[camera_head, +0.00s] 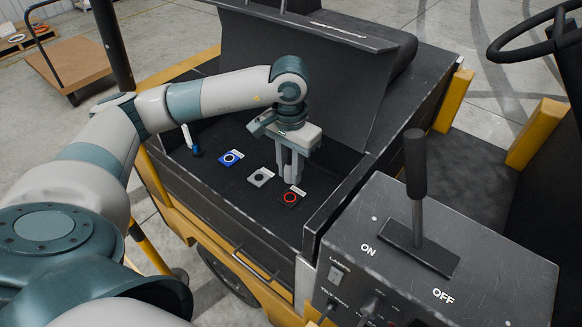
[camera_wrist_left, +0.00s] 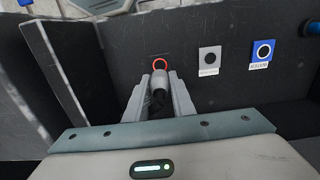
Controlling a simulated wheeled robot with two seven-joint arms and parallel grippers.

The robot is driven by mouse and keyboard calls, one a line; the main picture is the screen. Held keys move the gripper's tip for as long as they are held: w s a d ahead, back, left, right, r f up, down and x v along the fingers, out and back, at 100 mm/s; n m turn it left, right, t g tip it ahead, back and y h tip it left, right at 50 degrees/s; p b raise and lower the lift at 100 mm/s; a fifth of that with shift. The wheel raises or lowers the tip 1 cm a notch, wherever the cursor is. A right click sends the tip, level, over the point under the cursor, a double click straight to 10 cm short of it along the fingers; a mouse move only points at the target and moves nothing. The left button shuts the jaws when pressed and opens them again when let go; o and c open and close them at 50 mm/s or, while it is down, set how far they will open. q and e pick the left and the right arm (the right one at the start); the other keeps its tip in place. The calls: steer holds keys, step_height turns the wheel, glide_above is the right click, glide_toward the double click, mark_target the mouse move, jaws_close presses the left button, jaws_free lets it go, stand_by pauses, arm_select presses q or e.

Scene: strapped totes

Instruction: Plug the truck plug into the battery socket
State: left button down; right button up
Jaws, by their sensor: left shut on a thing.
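My left gripper (camera_head: 288,176) points down into the truck's black open compartment. In the left wrist view its fingers are shut on a grey, rounded plug (camera_wrist_left: 160,82) with a dark rear end. The plug's tip is beside the red-ringed socket (camera_head: 290,197), which also shows in the left wrist view (camera_wrist_left: 161,62). I cannot tell whether they touch. A grey socket (camera_head: 260,177) and a blue socket (camera_head: 230,158) sit in the same row. My right gripper is not in view.
A raised black lid (camera_head: 300,80) stands behind the compartment. A side wall (camera_head: 340,190) rises close to the right of my gripper. A console (camera_head: 440,255) with a black lever stands at the right. A small blue-and-white item (camera_head: 193,142) is at the compartment's left.

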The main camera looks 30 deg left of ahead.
arm_select(q)
steer(key=shift+f, duration=0.15)
steer(key=b, duration=0.2)
glide_above(290, 198)
steer(key=shift+f, duration=2.7)
steer(key=shift+b, duration=1.65)
stand_by(0.7)
steer(key=shift+f+b, duration=0.7)
steer(key=shift+b, duration=0.2)
stand_by(0.3)
steer(key=c, duration=1.4)
jaws_free()
steer(key=shift+c, duration=0.2)
